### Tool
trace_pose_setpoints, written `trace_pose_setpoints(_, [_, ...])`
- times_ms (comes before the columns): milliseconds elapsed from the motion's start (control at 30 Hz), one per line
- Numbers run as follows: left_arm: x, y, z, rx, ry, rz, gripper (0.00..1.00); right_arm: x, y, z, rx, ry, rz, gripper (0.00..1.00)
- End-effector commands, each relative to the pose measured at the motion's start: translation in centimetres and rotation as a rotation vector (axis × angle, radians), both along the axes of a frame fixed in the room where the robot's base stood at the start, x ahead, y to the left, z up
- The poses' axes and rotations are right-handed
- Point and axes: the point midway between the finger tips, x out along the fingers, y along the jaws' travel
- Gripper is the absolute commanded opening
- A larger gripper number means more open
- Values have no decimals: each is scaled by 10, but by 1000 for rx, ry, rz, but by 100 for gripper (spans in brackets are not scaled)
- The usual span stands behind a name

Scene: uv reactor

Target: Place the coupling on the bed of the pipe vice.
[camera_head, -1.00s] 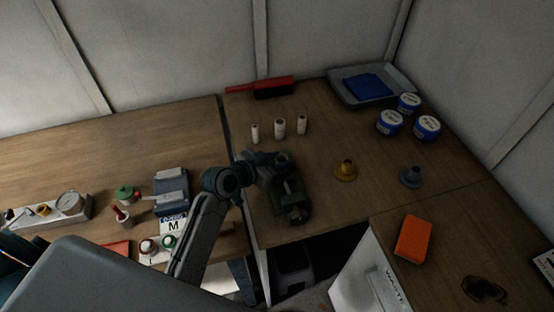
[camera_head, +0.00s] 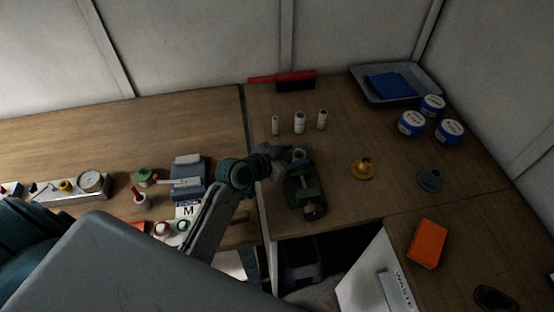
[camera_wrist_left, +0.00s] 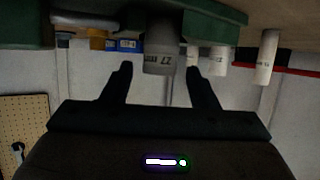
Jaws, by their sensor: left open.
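The coupling, a grey-white cylinder with dark print, appears at the top of the pipe vice in the head view (camera_head: 299,154). In the upside-down left wrist view the coupling (camera_wrist_left: 158,52) stands upright, its base at the green vice body (camera_wrist_left: 215,22). The dark green pipe vice (camera_head: 305,190) is at the front edge of the middle bench. My left gripper (camera_head: 287,159) is open beside the coupling. In the wrist view its fingers (camera_wrist_left: 160,80) are on either side of the coupling, with gaps showing. My right gripper is out of view.
Several white cylinders stand behind the vice, including a middle one (camera_head: 299,123). A yellow flanged part (camera_head: 362,169) and a grey-blue one (camera_head: 429,180) stand to the right. A blue-grey fixture (camera_head: 190,177) is left of my gripper. The bench between vice and yellow part is clear.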

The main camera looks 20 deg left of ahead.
Motion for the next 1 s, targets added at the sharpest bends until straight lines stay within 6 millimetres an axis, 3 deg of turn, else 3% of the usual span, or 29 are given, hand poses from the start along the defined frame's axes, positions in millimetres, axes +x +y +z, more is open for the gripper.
trace_pose_setpoints(400, [-68, 36, 28, 6, 0, -4, 54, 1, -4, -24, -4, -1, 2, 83])
trace_pose_setpoints(700, [-88, 48, 40, 2, 1, -2, 54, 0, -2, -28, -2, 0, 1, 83])
trace_pose_setpoints(1000, [-90, 49, 42, -1, 1, -1, 54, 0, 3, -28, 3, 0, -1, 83])
